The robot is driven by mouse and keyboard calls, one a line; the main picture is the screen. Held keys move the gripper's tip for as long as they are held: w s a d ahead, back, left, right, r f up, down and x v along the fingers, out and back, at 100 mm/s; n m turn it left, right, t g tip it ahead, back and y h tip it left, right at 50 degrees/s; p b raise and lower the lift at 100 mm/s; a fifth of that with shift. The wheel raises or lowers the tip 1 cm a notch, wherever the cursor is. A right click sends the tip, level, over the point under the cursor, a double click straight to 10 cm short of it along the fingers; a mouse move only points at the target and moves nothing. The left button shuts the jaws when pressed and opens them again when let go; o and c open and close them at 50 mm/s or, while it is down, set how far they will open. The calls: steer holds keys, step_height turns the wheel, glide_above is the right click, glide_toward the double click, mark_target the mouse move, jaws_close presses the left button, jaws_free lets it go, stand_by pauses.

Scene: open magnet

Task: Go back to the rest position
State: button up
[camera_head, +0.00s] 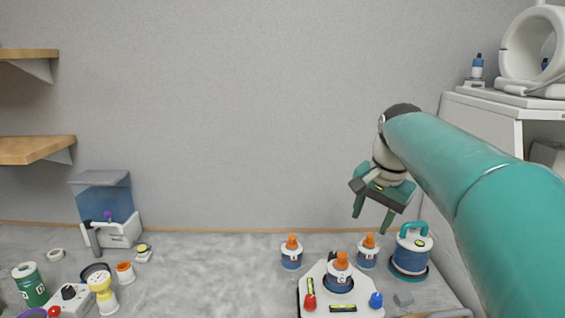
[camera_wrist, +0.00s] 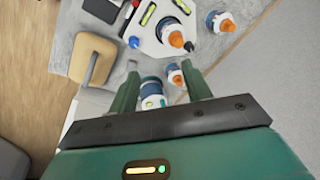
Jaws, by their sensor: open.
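My gripper (camera_head: 372,219) hangs open and empty above the right part of the table, with its two fingers pointing down. It also shows in the wrist view (camera_wrist: 160,67), where the fingers are spread apart. Below it stand a blue-and-white canister with a teal handle (camera_head: 411,250) and a small orange-capped bottle (camera_head: 367,253). In the wrist view the canister (camera_wrist: 152,92) and the bottle (camera_wrist: 174,75) appear between the fingers, apart from them. My teal arm reaches in from the right.
A white plate (camera_head: 313,296) holds an orange-capped bottle, levels and red and blue knobs. Another orange-capped bottle (camera_head: 291,254) stands behind it. A blue-tank dispenser (camera_head: 106,208) and several small items stand left. A white cabinet (camera_head: 483,110) bears a ring-shaped device (camera_head: 519,45). The table's middle is clear.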

steer(key=s+a+f+n+t, duration=0.1)
steer(key=s+f+n, duration=0.3)
steer(key=s, duration=0.8)
steer(key=s+a+f+n+t, duration=0.1)
steer(key=s+f+n, duration=0.3)
steer(key=s+f, duration=0.5)
steer(key=s, duration=0.2)
steer(key=shift+s+a+t+h, duration=0.4)
stand_by(1.3)
